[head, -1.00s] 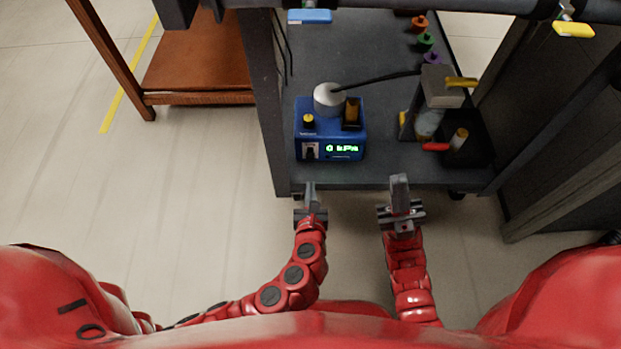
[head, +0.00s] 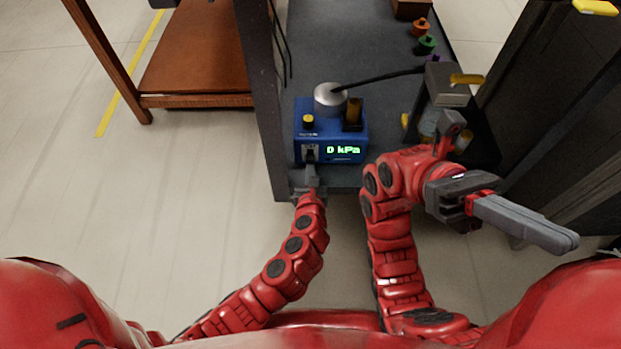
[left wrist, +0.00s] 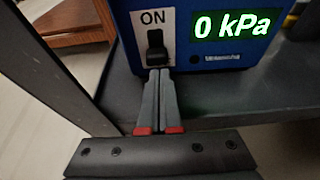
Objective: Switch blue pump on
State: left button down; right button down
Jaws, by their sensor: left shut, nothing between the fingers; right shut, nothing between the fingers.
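The blue pump (head: 332,120) stands on the dark shelf near its front left corner, with a grey round top, a yellow knob and a green display reading 0 kPa. In the left wrist view the pump (left wrist: 230,58) shows a black switch (left wrist: 156,47) on a white plate marked ON. My left gripper (head: 311,168) is shut and empty, right in front of the switch; in the left wrist view its fingertips (left wrist: 158,72) sit just under the switch's lower end. I cannot tell whether they touch. My right gripper (head: 575,243) is shut and empty, pointing right, away from the pump.
A black hose (head: 385,77) runs from the pump's top to a grey device (head: 447,82) at the right. Orange and green knobbed pieces (head: 426,43) stand behind it. A dark post (head: 262,100) rises left of the pump. A brown wooden table (head: 195,60) stands further left.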

pick_arm(q)
jog(key=shift+w+f, duration=0.15)
jog(key=shift+w, duration=0.25)
pick_arm(e)
jog(key=shift+s+d+n+t+h, duration=0.4)
jog(key=shift+s+d+t, duration=0.2)
jog(key=shift+s+t, duration=0.25)
jog(key=shift+w, duration=0.15)
